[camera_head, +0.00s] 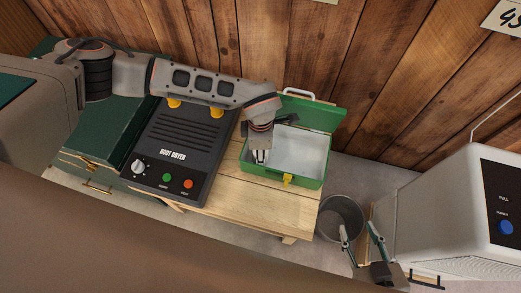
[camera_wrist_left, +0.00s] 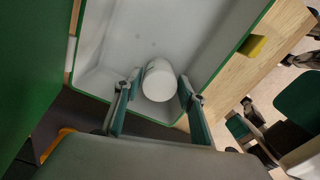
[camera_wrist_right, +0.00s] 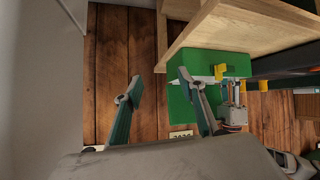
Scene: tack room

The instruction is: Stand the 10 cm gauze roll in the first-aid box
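The green first-aid box (camera_head: 307,177) stands open on the wooden bench, its lid tipped back; its pale interior and green rim (camera_wrist_left: 232,50) fill much of the left wrist view. The white gauze roll (camera_wrist_left: 160,84) is inside, near one corner, one round end facing the left wrist camera; it appears upright. My left gripper (camera_wrist_left: 160,88) reaches into the box with one finger on each side of the roll, and narrow gaps show beside it. In the head view that gripper (camera_head: 260,156) largely hides the roll. My right gripper (camera_head: 361,232) is open and empty, low at the right.
A black boot dryer (camera_head: 190,135) with yellow parts stands left of the box, under my left arm. A grey bin (camera_head: 340,215) is on the floor by my right gripper. A white cabinet (camera_head: 440,205) stands at the right. The bench front (camera_head: 270,205) is bare.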

